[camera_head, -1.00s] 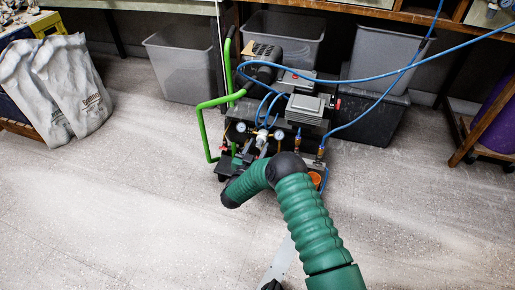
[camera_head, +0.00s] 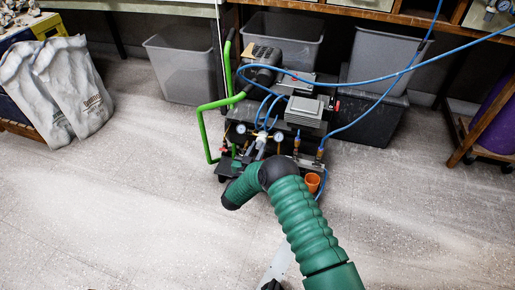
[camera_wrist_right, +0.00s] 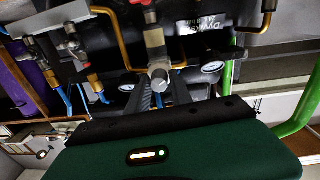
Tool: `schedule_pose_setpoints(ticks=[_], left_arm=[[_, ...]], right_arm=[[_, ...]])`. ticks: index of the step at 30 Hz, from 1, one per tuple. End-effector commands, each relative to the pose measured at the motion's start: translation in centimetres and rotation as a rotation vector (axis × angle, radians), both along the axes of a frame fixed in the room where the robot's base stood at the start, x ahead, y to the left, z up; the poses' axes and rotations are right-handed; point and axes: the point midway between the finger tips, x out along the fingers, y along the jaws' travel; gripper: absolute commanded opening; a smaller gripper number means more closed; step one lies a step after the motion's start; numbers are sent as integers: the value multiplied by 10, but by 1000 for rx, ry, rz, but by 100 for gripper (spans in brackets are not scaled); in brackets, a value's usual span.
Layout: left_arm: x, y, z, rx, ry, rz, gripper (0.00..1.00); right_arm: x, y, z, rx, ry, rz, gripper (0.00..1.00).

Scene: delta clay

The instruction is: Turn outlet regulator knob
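The outlet regulator sits on the front of the compressor unit (camera_head: 300,110), among gauges and brass fittings. In the right wrist view, a metal regulator with a round silver knob end (camera_wrist_right: 158,74) points toward the camera. My right gripper (camera_wrist_right: 160,92) has two dark ribbed fingers apart, one on each side below this knob. I cannot tell whether they touch it. In the head view my green right arm reaches up to the unit's front, and its wrist hides part of the fittings. My left gripper is not in view.
Pressure gauges (camera_wrist_right: 212,67) and copper pipes crowd the fingers. A green handle frame (camera_head: 205,125) stands at the unit's left and blue hoses (camera_head: 375,78) run right. Grey bins (camera_head: 185,65) stand behind. The floor in front is open.

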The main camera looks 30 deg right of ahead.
Motion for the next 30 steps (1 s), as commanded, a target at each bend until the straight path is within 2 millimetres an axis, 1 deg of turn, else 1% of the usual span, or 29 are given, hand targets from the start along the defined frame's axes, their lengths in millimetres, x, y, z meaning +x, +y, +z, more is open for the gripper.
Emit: schedule_pose_setpoints(ticks=[1,3,4,12,14,16,20,24,27,30], left_arm=[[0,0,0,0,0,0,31],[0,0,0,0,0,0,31],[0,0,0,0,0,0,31],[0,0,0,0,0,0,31],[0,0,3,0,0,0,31],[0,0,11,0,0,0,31],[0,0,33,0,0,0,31],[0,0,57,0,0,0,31],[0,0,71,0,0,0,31],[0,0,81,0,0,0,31]], right_arm=[[0,0,0,0,0,0,34],[0,0,0,0,0,0,43],[0,0,0,0,0,0,46],[0,0,0,0,0,0,46],[-2,3,1,1,1,1,46],[-7,9,3,1,2,1,46],[-24,33,7,1,4,5,46],[-50,67,7,2,6,6,46],[-68,90,5,2,5,5,46],[-83,110,3,1,3,4,46]])
